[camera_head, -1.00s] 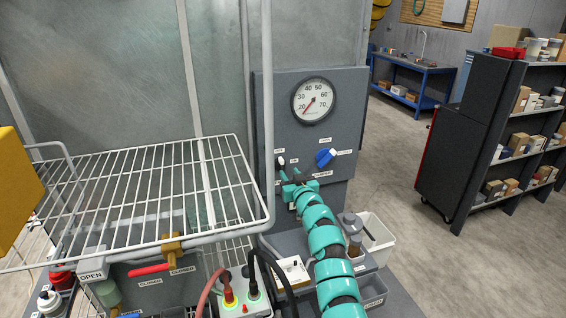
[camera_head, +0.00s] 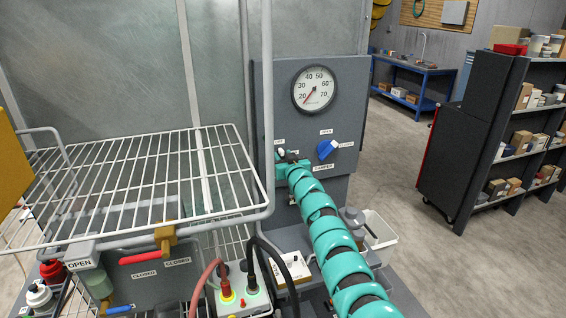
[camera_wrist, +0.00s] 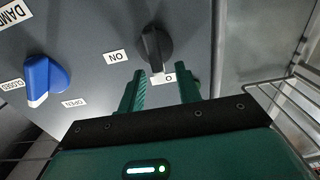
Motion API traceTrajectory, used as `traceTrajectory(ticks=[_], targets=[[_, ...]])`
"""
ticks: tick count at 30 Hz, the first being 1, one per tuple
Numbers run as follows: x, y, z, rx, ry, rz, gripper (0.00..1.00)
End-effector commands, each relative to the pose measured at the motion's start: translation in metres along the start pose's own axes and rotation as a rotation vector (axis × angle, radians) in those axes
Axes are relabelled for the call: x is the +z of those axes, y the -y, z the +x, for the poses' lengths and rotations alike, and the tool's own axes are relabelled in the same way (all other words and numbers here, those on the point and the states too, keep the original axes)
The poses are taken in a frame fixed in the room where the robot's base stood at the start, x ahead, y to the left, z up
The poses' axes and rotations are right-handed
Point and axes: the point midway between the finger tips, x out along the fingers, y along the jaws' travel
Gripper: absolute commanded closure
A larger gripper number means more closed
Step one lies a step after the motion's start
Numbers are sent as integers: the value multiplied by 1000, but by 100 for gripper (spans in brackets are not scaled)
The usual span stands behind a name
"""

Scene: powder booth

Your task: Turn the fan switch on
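The fan switch is a black rotary knob (camera_wrist: 154,46) on the grey panel in the wrist view. An ON label (camera_wrist: 117,57) is at its left, and a second label (camera_wrist: 169,77), partly covered, begins with O at its lower end. My gripper (camera_wrist: 162,80) is open, its two green fingers apart, with the knob's lower end at the gap between the fingertips. I cannot tell whether they touch it. In the head view my gripper (camera_head: 289,161) is at the panel's left edge and largely hides the switch.
A blue damper knob (camera_wrist: 46,78) with OPEN and CLOSED labels is beside the switch; it also shows in the head view (camera_head: 326,149). A round gauge (camera_head: 313,88) is above. A wire rack (camera_head: 140,180) stands close on the left, with a red-handled valve (camera_head: 147,257) below.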

Motion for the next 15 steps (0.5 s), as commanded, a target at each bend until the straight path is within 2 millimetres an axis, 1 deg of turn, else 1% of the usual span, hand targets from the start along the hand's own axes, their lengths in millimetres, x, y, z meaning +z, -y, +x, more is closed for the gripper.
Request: traceTrajectory(ticks=[1,6,15], targets=[[2,0,3,0,-3,-1,66],[-1,0,9,2,-5,2,66],[-3,-1,11,5,-3,6,66]])
